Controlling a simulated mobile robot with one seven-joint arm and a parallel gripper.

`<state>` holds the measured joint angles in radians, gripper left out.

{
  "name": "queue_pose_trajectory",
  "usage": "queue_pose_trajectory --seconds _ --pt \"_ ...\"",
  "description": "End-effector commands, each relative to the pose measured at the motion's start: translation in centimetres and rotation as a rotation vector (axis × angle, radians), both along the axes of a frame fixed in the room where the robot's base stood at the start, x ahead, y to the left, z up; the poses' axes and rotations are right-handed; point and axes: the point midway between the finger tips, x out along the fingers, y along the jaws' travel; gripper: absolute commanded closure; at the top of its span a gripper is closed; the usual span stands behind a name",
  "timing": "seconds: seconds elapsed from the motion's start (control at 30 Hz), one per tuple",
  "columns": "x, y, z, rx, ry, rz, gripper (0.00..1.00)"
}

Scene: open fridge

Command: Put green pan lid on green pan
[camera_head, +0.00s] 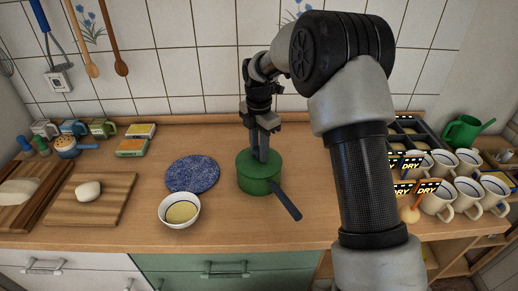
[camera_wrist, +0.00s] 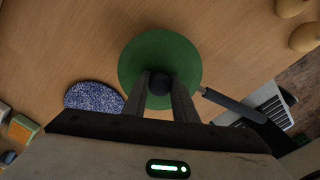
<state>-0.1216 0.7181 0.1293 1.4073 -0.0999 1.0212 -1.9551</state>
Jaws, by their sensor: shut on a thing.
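The green pan (camera_head: 259,183) stands on the wooden counter, its dark handle (camera_head: 286,201) pointing to the lower right. The green pan lid (camera_wrist: 158,52) shows as a round disc in the wrist view, with a dark knob (camera_wrist: 160,83) in its middle. My gripper (camera_head: 262,157) points straight down over the pan. In the wrist view, its fingers (camera_wrist: 160,90) are shut on the lid's knob. The lid covers the pan's opening from above; whether it rests fully on the rim I cannot tell. The pan handle also shows in the wrist view (camera_wrist: 232,104).
A blue speckled round mat (camera_head: 193,173) and a white bowl (camera_head: 180,211) with yellowish contents are left of the pan. A cutting board (camera_head: 115,205) lies further left. Several mugs (camera_head: 466,188) and a dark rack crowd the right. The counter behind the pan is mostly clear.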

Motion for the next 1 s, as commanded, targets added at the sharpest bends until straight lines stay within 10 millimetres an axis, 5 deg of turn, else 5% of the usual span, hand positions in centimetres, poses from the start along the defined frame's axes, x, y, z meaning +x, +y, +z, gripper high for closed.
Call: queue_pose_trajectory --seconds 0.33,0.37,0.5,0.83,1.0 --pt "0.0 0.0 -0.5 0.001 -0.001 0.0 1.0" --pt "0.0 0.0 -0.5 0.001 -0.001 0.0 0.71" --pt "0.0 0.0 -0.5 0.001 -0.001 0.0 0.53" --pt "0.0 0.0 -0.1 0.001 -0.001 0.0 0.53" --pt "0.1 0.1 2.4 0.002 -0.006 0.0 0.53"
